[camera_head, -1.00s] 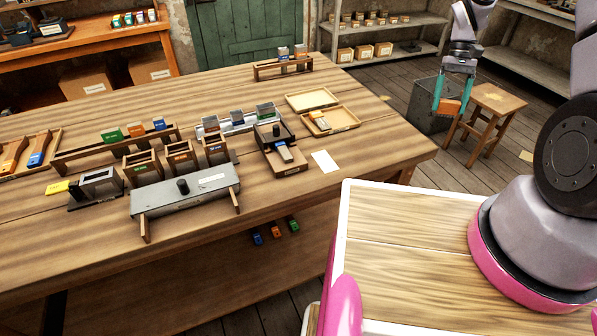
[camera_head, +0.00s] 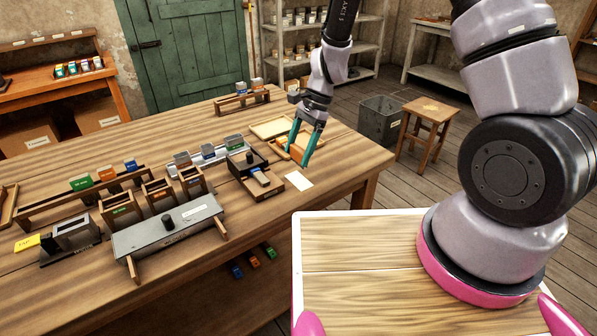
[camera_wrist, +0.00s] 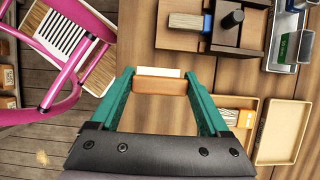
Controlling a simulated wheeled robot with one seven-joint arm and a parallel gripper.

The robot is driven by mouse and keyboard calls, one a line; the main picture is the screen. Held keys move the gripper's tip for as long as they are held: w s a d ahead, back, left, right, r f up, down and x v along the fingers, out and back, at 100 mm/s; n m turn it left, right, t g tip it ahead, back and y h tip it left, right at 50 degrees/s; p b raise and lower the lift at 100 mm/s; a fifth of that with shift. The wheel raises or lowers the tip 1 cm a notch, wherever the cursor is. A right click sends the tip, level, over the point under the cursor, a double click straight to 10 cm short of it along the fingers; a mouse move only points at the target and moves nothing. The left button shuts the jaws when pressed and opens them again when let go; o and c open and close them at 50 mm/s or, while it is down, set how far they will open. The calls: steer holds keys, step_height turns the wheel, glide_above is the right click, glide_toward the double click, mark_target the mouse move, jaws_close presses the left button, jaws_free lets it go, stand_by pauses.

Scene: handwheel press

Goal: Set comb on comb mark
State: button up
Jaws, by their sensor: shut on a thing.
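My gripper (camera_head: 299,157) is over the right part of the workbench, its teal fingers pointing down. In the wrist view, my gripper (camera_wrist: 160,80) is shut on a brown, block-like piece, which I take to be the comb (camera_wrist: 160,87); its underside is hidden. A blank white card (camera_head: 299,180), likely the comb mark, lies flat on the bench just in front of and below the fingers. Part of the white card (camera_wrist: 158,71) shows just beyond the held piece in the wrist view. The comb appears above the bench, apart from the card.
A wooden block fixture with a dark post (camera_head: 256,177) stands just left of the card. An open shallow box (camera_head: 275,127) lies behind the fingers. A grey press-like box (camera_head: 168,227) and wooden racks fill the bench's left. A stool (camera_head: 428,112) stands beyond.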

steer(key=shift+f, duration=3)
steer(key=shift+f, duration=0.1)
steer(key=o, duration=1.4)
steer(key=d+r+n+t, duration=0.1)
steer(key=d+r, duration=0.3)
steer(key=r, duration=0.7)
steer(key=d+r+n+t, duration=0.15)
steer(key=d+r, duration=0.35)
steer(key=r, duration=0.5)
steer(key=d+r+n+t, duration=0.15)
steer(key=d+r, duration=0.25)
steer(key=r, duration=0.7)
steer(key=s+d+r+n+t, duration=0.1)
steer(key=s+d+r+t, duration=0.1)
steer(key=s+d+r, duration=0.1)
steer(key=s+d+r+n+t+h, duration=0.1)
steer(key=s+d+r+t, duration=0.1)
steer(key=s+d+r, duration=0.1)
steer(key=s+d+r+n+t+h, duration=0.1)
steer(key=s+d+r, duration=0.3)
steer(key=s+r, duration=0.1)
steer(key=shift+s+t, duration=0.4)
steer(key=shift+s, duration=0.2)
